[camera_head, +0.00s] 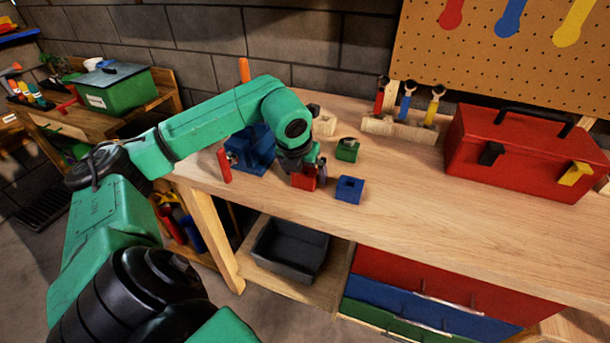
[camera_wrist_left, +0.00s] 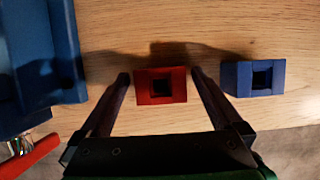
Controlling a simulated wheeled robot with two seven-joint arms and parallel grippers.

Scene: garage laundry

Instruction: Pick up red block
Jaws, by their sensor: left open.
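The red block (camera_head: 303,182) stands on the wooden workbench near its front edge. In the left wrist view the red block (camera_wrist_left: 143,87) shows a dark square hole in its top. My left gripper (camera_head: 308,170) is right over it, pointing down. In the left wrist view the two fingers of my left gripper (camera_wrist_left: 160,78) are open, one on each side of the block. A gap shows between the block and the fingers. My right gripper is not in view.
A blue block (camera_head: 349,189) stands close on the right and a green block (camera_head: 347,149) behind. A blue vise (camera_head: 254,150) with a red handle is on the left. A red toolbox (camera_head: 520,150) stands at the right. Bare bench lies between.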

